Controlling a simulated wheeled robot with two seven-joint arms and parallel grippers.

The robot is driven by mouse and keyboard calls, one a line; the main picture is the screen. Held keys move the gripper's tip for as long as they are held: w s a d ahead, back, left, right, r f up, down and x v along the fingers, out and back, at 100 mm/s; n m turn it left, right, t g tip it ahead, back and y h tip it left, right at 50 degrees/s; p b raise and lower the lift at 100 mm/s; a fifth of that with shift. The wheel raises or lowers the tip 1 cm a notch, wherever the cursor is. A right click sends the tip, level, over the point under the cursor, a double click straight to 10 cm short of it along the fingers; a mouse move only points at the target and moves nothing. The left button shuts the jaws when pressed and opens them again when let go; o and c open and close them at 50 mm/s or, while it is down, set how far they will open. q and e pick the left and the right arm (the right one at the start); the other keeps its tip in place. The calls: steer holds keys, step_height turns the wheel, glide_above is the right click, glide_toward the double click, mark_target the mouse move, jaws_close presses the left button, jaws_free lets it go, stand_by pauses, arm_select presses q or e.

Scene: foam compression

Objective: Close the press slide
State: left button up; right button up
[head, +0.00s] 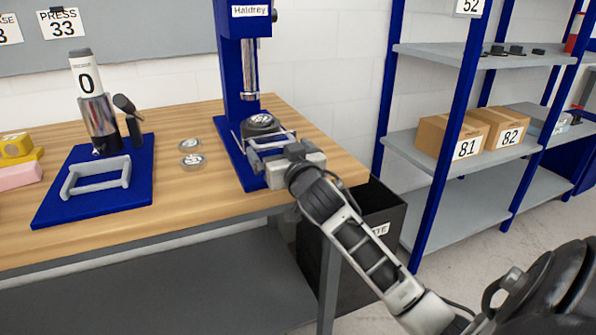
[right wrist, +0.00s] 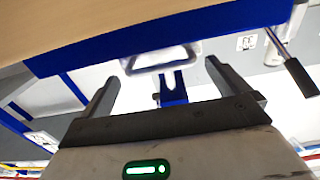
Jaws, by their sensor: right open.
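The blue press (head: 235,80) labelled Haldrey stands on the wooden table, its silver ram (head: 250,70) raised above a dark round piece (head: 260,122). The slide with its grey handle (head: 276,138) is at the front of the press base, partly hidden by my gripper. My right gripper (head: 262,160) is open, its fingers pointing left at the handle. In the right wrist view the pale loop handle (right wrist: 160,62) lies ahead, between the open fingertips (right wrist: 162,76). I cannot tell whether they touch it. My left gripper is not in view.
A second blue base with a grey handle (head: 95,178) and a cylinder (head: 98,115) stands at left. Two clear discs (head: 191,161) lie between. Yellow and pink blocks (head: 18,175) are at far left. A dark bin (head: 385,215) is below the table's right end. Shelves (head: 455,195) stand right.

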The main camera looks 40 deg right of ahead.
steer(key=v, duration=1.2)
steer(key=shift+s, duration=0.35)
steer(key=shift+a, duration=0.1)
